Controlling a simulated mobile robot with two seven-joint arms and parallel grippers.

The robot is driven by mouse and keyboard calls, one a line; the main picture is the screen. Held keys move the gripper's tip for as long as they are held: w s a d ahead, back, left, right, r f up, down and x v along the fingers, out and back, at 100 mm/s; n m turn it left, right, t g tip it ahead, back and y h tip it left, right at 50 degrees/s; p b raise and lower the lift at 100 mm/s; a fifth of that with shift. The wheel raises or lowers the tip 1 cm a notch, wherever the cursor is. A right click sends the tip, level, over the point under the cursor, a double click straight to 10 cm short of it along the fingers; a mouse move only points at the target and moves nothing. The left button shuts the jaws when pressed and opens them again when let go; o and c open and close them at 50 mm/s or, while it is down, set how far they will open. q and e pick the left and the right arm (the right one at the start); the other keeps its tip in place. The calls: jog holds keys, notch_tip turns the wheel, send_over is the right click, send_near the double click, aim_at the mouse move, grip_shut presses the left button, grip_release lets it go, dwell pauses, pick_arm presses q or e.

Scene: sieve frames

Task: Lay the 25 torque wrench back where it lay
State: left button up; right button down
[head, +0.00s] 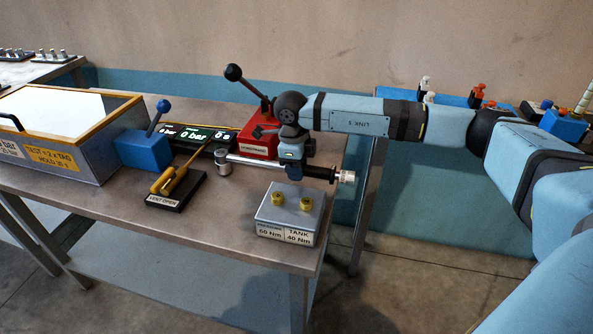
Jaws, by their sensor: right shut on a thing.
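A torque wrench (252,163) with a silver shaft lies roughly level across the right part of the bench. Its round metal head (223,161) points left. Its black grip and silver end (346,177) point right, close to the bench's right edge. No 25 mark can be read on it. My right gripper (293,173) is shut on the wrench around the handle side, coming down from above. I cannot tell whether the wrench touches the bench top. My left gripper is not in view.
A grey block (291,228) with two brass fittings, labelled 60 Nm and TANK 40 Nm, stands in front of the wrench. A red box with a lever (258,144) stands behind it. A black plate (176,192) with yellow handles, a blue block (143,152) and a glass-topped box (60,166) lie left.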

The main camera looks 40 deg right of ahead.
jog(key=shift+f, duration=0.2)
jog(key=shift+r, duration=0.1)
jog(key=c, duration=1.3)
grip_release()
jog(key=shift+f, duration=0.25)
jog(key=o, duration=0.4)
jog(key=shift+o, duration=0.2)
